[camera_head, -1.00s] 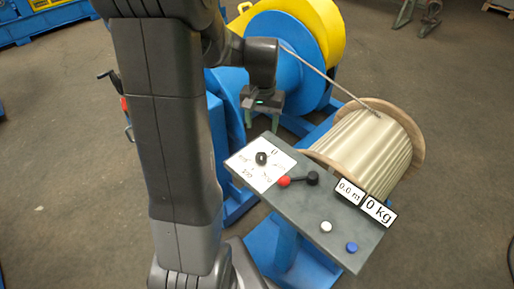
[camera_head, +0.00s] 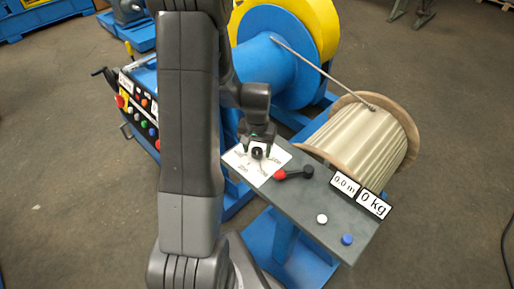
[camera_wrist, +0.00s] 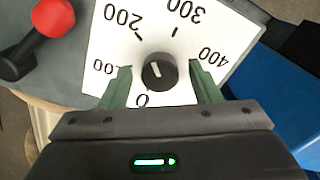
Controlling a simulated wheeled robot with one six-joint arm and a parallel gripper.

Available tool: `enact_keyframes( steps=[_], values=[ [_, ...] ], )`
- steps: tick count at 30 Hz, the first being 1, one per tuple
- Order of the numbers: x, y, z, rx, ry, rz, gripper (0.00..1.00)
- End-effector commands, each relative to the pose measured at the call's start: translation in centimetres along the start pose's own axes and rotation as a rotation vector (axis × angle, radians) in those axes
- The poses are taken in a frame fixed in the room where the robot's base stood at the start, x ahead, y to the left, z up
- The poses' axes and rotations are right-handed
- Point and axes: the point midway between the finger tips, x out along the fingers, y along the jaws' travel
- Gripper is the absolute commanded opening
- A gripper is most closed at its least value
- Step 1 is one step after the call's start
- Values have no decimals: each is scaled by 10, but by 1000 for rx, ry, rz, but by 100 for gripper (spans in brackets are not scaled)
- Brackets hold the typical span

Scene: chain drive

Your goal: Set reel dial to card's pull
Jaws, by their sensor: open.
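The reel dial is a black round knob (camera_head: 257,152) on a white scale plate (camera_head: 243,166) at the console's far left end. The wrist view shows the knob (camera_wrist: 160,72) with a short white mark; the plate (camera_wrist: 108,50) reads 0, 100, 200, 300 and 400. The mark's exact reading is unclear. My gripper (camera_head: 258,138) is over the dial, open. In the wrist view its green fingers (camera_wrist: 162,77) stand on either side of the knob, with gaps between. I cannot make out a card with a pull value.
A red-tipped black lever (camera_head: 295,173) is beside the dial. Displays read 0.0 m (camera_head: 345,184) and 0 kg (camera_head: 373,204). White (camera_head: 322,218) and blue (camera_head: 347,239) buttons sit nearer. A wooden reel (camera_head: 365,145) stands behind. Another button panel (camera_head: 140,108) is at left.

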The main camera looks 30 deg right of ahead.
Motion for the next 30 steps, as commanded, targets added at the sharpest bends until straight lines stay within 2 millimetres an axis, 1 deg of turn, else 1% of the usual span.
enact_keyframes(
  steps=[7,8,12,14,15,20,30],
  values=[
    [1,0,0,0,0,0,57],
    [1,0,0,0,0,0,55],
    [1,0,0,0,0,0,27],
    [1,0,0,0,0,0,16],
    [1,0,0,0,0,0,12],
    [2,0,0,-28,1,0,12],
    [2,0,-1,-261,2,0,12]
  ],
)
